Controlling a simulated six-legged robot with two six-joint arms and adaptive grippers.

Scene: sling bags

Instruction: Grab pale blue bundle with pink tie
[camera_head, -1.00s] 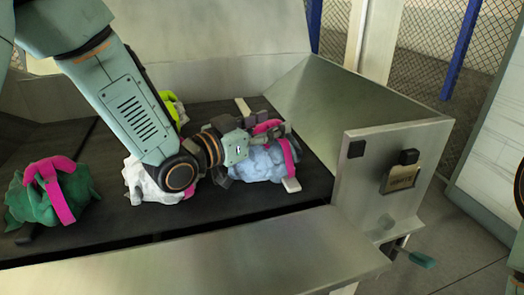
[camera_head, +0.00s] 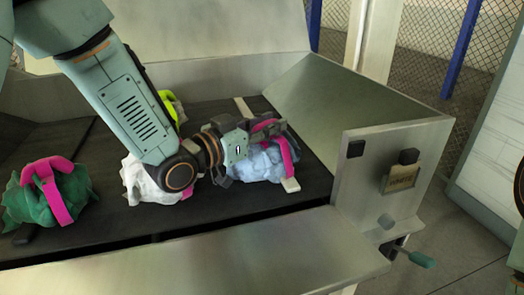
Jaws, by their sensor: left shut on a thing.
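The pale blue bundle (camera_head: 257,167) with its pink tie (camera_head: 287,155) lies on the dark belt near the right end. My left gripper (camera_head: 268,131) is at the top of this bundle, shut on the pink tie where it loops up. The gripper's fingers partly hide the loop. The bundle seems to rest on the belt; I cannot tell whether it is lifted at all. My right gripper is not in view.
A white bundle (camera_head: 150,185) lies left of it, partly behind my left arm. A green bundle with a pink tie (camera_head: 52,190) lies at far left. A yellow-green tie (camera_head: 174,106) shows behind the arm. A metal side wall (camera_head: 330,105) bounds the belt (camera_head: 235,200) at right.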

